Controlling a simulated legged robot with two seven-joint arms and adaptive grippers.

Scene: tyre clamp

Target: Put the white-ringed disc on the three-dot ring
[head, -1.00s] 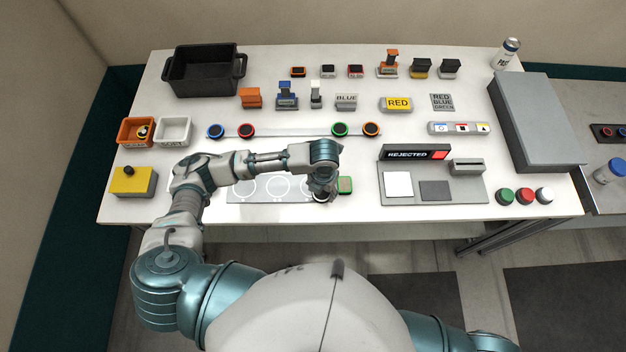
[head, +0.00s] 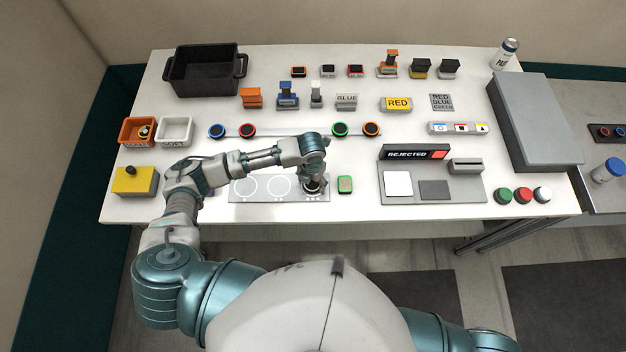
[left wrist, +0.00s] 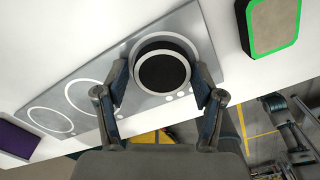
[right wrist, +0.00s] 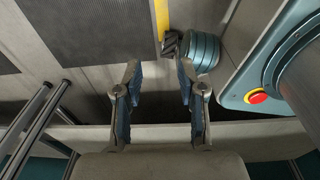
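The white-ringed disc (left wrist: 164,72) is black with a white ring around its top face. My left gripper (left wrist: 160,82) has its fingers against both sides of the disc, over the rightmost ring of the grey plate (left wrist: 95,72). Small white dots show beside that ring, partly covered, so I cannot count them surely. I cannot tell whether the disc rests fully on the plate. In the head view the left gripper (head: 314,186) is at the plate's right end, and two empty rings show to its left. My right gripper (right wrist: 158,80) is open and empty, above the floor.
A green-edged grey pad (head: 345,185) lies just right of the plate. A purple pad (left wrist: 16,137) lies past its left end. A yellow box (head: 134,181) stands farther left, and the rejected sign (head: 415,153) with its panel is to the right.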

